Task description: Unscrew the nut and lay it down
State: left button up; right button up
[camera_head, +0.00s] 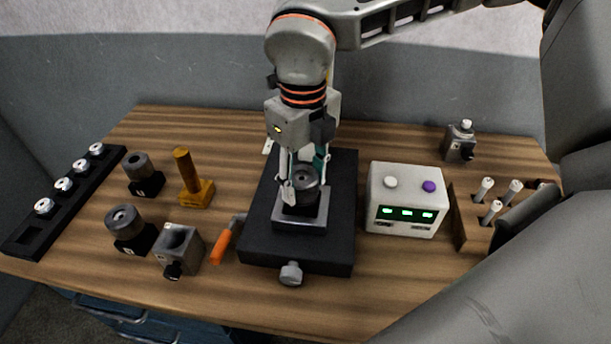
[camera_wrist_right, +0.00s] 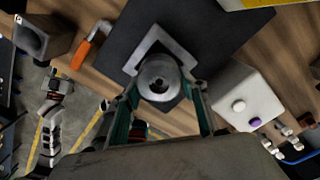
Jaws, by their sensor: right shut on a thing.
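The nut (camera_head: 305,178) is a dark grey round piece with a hole in its top. It sits upright over a square grey block (camera_head: 300,216) on the black base plate (camera_head: 340,240). My right gripper (camera_head: 303,184) comes down from above and is shut on the nut, with one finger on each side. In the right wrist view the nut (camera_wrist_right: 159,77) shows between the two fingertips (camera_wrist_right: 162,88). The thread under the nut is hidden, so I cannot tell how far it is engaged.
A white box (camera_head: 405,199) with green displays stands right of the plate. An orange-handled lever (camera_head: 222,246) and a grey knob (camera_head: 291,273) stick out from the plate. Several holders, a yellow stand (camera_head: 190,180) and a black rack (camera_head: 22,238) stand left. A peg block (camera_head: 458,217) stands right.

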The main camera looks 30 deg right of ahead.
jog(key=shift+a, duration=0.2)
jog(key=n+p, duration=0.1)
jog(key=n, duration=0.3)
jog(key=shift+s, duration=0.1)
jog(key=n+p, duration=0.1)
jog(key=n, duration=0.2)
jog(key=shift+r, duration=0.1)
